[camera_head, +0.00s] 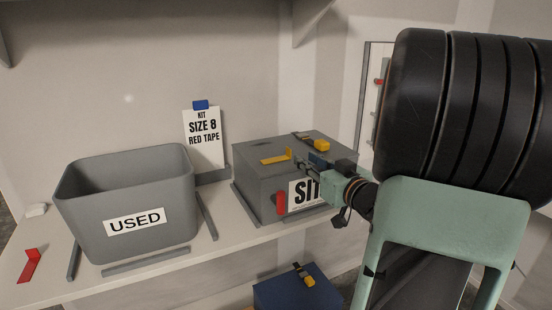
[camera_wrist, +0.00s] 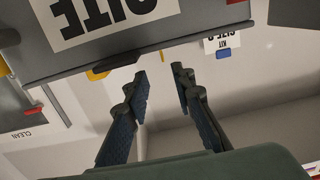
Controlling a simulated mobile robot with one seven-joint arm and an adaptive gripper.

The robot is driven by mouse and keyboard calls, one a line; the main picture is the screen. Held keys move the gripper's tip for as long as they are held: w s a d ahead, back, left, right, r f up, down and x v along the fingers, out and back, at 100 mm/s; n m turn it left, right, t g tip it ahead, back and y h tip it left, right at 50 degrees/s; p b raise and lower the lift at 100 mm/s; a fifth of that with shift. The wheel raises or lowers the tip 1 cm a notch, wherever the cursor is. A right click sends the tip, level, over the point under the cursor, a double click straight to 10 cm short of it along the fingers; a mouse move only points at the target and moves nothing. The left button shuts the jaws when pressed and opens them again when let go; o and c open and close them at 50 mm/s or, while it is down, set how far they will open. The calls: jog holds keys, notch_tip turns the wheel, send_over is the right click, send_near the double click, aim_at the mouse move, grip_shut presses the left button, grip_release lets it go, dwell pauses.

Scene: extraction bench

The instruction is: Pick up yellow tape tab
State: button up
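The yellow tape tab (camera_head: 275,160) lies on top of the grey box labelled "SIT…" (camera_head: 262,192), with one end bent upright. My gripper (camera_head: 306,168) is over the box's front part, just right of the tab's upright end. In the wrist view my gripper (camera_wrist: 159,73) is open, its two dark fingers apart with nothing held. A thin yellow edge (camera_wrist: 162,56), seemingly the tab's upright end, shows beyond and between the fingertips. The box (camera_wrist: 190,37) appears upside down there, with its "SITE" label. I cannot tell the exact gap between fingers and tab.
A yellow buckle on a black strap (camera_head: 321,145) lies behind on the box. A red tab (camera_head: 281,203) is on its front. A grey "USED" bin (camera_head: 75,225) stands left, beside a "SIZE 8 RED TAPE" card (camera_head: 204,150). A red piece (camera_head: 29,265) lies at the shelf's left.

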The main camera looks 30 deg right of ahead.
aim_at(289, 149)
jog(key=w, duration=1)
jog(key=shift+f, duration=0.15)
jog(key=shift+s, duration=0.1)
grip_shut()
